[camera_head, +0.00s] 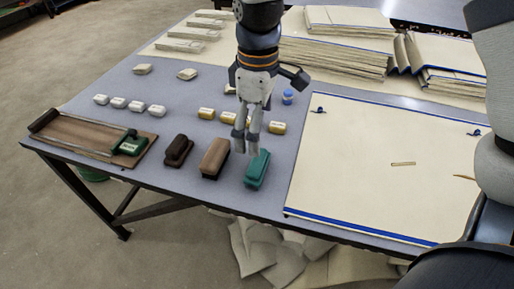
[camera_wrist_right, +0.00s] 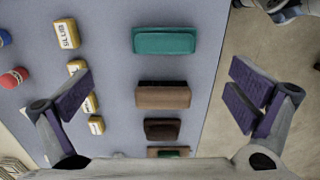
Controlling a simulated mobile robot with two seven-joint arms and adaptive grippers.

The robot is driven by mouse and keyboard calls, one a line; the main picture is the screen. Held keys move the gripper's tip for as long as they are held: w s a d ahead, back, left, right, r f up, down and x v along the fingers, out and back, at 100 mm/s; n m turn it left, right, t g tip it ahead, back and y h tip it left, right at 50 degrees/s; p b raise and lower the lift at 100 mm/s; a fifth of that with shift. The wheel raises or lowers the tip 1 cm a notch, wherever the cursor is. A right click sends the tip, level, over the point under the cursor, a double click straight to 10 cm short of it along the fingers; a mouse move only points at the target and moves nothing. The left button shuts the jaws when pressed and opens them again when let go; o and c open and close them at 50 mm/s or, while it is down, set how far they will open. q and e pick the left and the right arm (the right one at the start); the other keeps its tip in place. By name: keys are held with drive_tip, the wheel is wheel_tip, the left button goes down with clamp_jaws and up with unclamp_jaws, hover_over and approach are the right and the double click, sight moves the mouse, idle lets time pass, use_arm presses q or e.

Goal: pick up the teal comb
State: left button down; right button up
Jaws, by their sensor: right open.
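The teal comb (camera_head: 257,169) looks like a rounded teal block and lies on the grey table at the right end of a row, by its front edge. It also shows in the right wrist view (camera_wrist_right: 165,41), near the top. My right gripper (camera_head: 246,150) hangs over the table close to the comb and partly overlaps its left side in the head view. My left gripper is not in view.
A brown block (camera_head: 215,158) and a dark brown block (camera_head: 178,151) lie left of the comb. A wooden board (camera_head: 80,137) with a green item is farther left. Several yellow blocks (camera_head: 206,113) lie behind. A cream, blue-edged panel (camera_head: 360,170) lies close right of the comb.

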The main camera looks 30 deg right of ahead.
sight(258, 160)
drive_tip(key=f, duration=0.4)
drive_tip(key=f+b, duration=0.1)
drive_tip(key=f, duration=0.7)
drive_tip(key=shift+s+a, duration=0.2)
drive_tip(key=shift+s, duration=0.05)
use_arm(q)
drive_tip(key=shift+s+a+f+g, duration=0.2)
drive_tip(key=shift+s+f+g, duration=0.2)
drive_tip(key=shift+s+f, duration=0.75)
use_arm(e)
drive_tip(key=shift+r, duration=0.1)
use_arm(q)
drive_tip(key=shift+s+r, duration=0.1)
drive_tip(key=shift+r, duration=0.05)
use_arm(e)
drive_tip(key=shift+c, duration=0.6)
drive_tip(key=c, duration=1)
